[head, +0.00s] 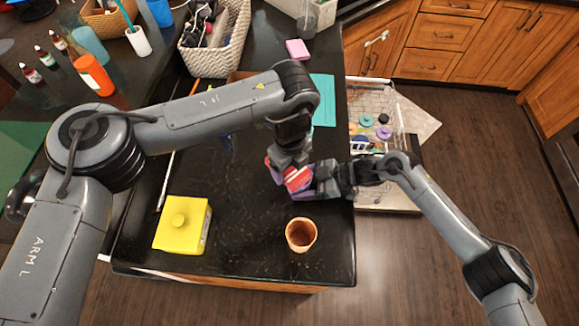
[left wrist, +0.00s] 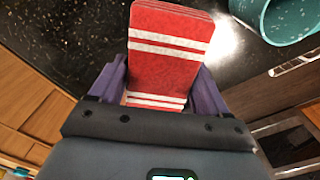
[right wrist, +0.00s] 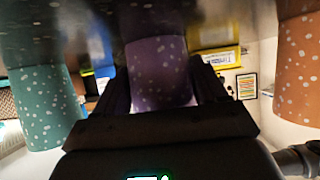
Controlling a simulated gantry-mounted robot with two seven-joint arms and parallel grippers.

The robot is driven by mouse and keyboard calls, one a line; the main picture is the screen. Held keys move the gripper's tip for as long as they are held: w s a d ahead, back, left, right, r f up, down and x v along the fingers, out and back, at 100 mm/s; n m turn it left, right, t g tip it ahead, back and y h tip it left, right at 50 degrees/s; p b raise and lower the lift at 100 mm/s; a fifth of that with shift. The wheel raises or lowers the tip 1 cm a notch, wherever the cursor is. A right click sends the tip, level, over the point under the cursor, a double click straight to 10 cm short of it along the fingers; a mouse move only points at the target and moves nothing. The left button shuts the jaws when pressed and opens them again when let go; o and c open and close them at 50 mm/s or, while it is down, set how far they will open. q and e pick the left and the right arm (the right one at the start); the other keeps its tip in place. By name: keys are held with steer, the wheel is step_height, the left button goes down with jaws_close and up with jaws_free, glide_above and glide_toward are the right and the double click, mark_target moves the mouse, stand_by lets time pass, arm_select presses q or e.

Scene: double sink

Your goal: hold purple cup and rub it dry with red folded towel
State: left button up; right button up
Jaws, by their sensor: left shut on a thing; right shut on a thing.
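The purple cup (right wrist: 158,75) with pale speckles sits between the fingers of my right gripper (right wrist: 160,100) in the right wrist view. The red folded towel (left wrist: 170,45) with white stripes is gripped by my left gripper (left wrist: 155,95) in the left wrist view. In the head view the towel (head: 298,178) shows as a small red patch where both grippers meet above the dark counter. The cup is mostly hidden there, close beside the towel. I cannot tell whether cup and towel touch.
A terracotta cup (head: 301,234) stands near the counter's front. A yellow container (head: 182,225) is at left. A teal cup (left wrist: 285,15) shows in the left wrist view. Behind are a teal cloth (head: 323,100), a pink sponge (head: 298,49) and a basket (head: 215,45). A dish rack (head: 375,105) is right.

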arm_select(q)
steer(key=shift+w, duration=1.45)
steer(key=shift+s, duration=2.3)
steer(key=shift+w, duration=2.3)
steer(key=shift+s, duration=2.15)
steer(key=shift+s+r, duration=0.1)
steer(key=shift+r, duration=3.95)
arm_select(e)
steer(key=o, duration=1.2)
steer(key=shift+c, duration=0.2)
